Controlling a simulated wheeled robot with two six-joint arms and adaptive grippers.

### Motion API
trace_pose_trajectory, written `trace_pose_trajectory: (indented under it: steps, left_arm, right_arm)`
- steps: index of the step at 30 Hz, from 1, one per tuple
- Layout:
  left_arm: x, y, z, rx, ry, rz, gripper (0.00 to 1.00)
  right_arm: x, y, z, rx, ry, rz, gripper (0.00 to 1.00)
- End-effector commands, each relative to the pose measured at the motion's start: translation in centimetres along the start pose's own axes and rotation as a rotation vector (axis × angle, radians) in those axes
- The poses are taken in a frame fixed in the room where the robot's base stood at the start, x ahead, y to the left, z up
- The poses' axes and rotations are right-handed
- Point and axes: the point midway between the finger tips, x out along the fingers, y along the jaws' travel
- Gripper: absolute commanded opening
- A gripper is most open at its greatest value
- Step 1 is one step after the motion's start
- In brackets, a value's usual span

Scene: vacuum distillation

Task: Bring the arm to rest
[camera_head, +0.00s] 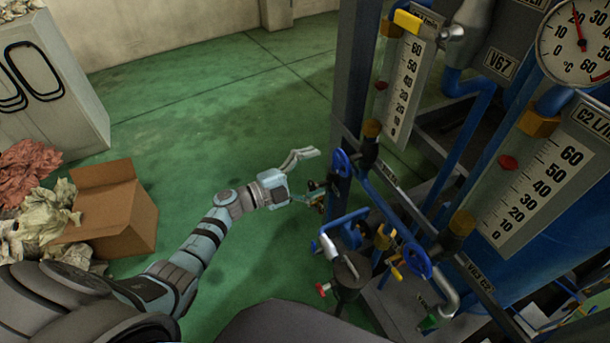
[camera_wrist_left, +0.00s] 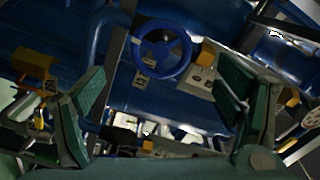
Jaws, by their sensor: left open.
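My left arm reaches in from the lower left of the head view. Its gripper (camera_head: 312,172) is in front of the distillation rig's lower left side, close to a blue handwheel (camera_head: 341,163). In the left wrist view the two green-padded fingers of the left gripper (camera_wrist_left: 160,105) stand wide apart with nothing between their pads. A blue handwheel (camera_wrist_left: 162,55) shows beyond and between the fingertips. I cannot tell how far it is from them. My right gripper is not in view.
The rig carries a second blue handwheel (camera_head: 418,261), a red-handled valve (camera_head: 323,289), scales (camera_head: 545,190) and a dial gauge (camera_head: 578,42). An open cardboard box (camera_head: 118,215) and crumpled sheets (camera_head: 35,215) lie at left, by a pale cabinet (camera_head: 50,100). Green floor (camera_head: 215,110) behind the arm is clear.

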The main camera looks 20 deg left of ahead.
Motion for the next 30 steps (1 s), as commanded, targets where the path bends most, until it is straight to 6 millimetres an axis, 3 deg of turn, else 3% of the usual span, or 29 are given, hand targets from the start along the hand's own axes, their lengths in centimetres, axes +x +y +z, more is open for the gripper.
trace_pose_trajectory:
  steps: [3, 7, 23, 26, 27, 29, 30]
  left_arm:
    - [-2.7, 0.1, 0.0, 0.001, -0.001, 0.003, 0.86]
    - [-4.2, 0.0, 0.0, -0.001, 0.0, 0.0, 0.86]
    - [-4.3, -0.1, 0.5, 0.005, -0.02, -0.005, 0.86]
    - [-5.0, -0.9, 3.7, -0.043, -0.158, -0.065, 0.86]
    - [-5.8, -0.6, 6.2, -0.106, -0.261, -0.102, 0.86]
    - [-8.1, 1.9, 10.2, -0.248, -0.454, -0.143, 0.86]
    - [-10.2, 5.0, 12.3, -0.355, -0.584, -0.149, 0.86]
  right_arm:
    - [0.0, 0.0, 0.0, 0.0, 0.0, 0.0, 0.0]
    - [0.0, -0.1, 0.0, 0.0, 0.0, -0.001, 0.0]
    - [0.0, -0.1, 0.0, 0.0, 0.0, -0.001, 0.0]
    - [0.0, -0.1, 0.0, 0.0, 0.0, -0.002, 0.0]
    - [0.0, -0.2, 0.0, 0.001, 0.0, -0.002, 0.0]
    - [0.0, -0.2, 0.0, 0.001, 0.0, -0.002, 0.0]
    - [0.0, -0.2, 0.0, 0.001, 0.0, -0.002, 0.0]
